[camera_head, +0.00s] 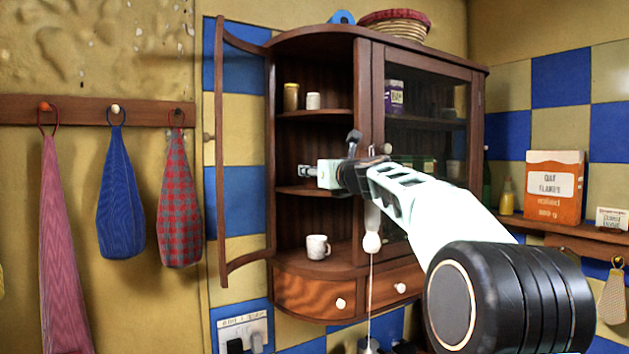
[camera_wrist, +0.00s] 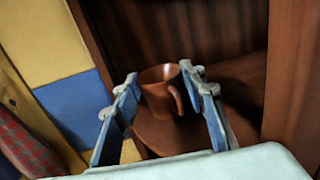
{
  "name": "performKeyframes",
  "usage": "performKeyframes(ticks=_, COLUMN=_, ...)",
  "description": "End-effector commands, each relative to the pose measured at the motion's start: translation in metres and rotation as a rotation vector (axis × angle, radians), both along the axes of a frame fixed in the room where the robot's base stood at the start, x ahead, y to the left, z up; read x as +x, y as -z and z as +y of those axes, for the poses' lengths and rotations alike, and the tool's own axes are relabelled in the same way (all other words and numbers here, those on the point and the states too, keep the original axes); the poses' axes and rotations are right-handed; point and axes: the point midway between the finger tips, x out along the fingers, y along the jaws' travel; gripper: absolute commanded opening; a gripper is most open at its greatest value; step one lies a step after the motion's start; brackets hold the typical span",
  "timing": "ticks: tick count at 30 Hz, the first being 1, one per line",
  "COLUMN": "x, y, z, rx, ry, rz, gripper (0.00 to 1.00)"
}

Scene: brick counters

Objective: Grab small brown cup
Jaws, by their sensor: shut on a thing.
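The small brown cup (camera_wrist: 158,96) stands upright between my fingers in the wrist view, with its handle toward the lower right. It is on or just above a rounded wooden shelf (camera_wrist: 160,137); I cannot tell which. My gripper (camera_wrist: 160,77) is shut on the cup, one finger on each side. In the head view my gripper (camera_head: 307,172) reaches into the open left side of the wooden cabinet, just above the middle shelf (camera_head: 302,190). I cannot make out the brown cup in the head view.
The cabinet (camera_head: 371,105) has an open curved door (camera_head: 219,150) at left and a glazed front at right. A white mug (camera_head: 318,246) stands on the bottom shelf, and two jars (camera_head: 291,97) stand on the upper shelf. Cloths hang on the left wall.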

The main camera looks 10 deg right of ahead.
Motion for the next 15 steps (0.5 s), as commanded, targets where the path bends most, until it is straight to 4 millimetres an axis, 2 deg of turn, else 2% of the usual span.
performKeyframes(ticks=1, x=-0.0001, y=-0.0001, z=0.0000, rx=0.000, ry=0.000, rz=0.000, gripper=0.20)
performKeyframes(ticks=3, x=-0.0001, y=-0.0001, z=-0.0001, rx=0.000, ry=0.000, rz=0.000, gripper=0.13)
performKeyframes(ticks=11, x=-0.0003, y=-0.0019, z=-0.0001, rx=0.000, ry=0.000, rz=-0.001, gripper=0.13)
performKeyframes(ticks=15, x=-0.0001, y=-0.0099, z=-0.0003, rx=0.000, ry=0.000, rz=-0.003, gripper=0.13)
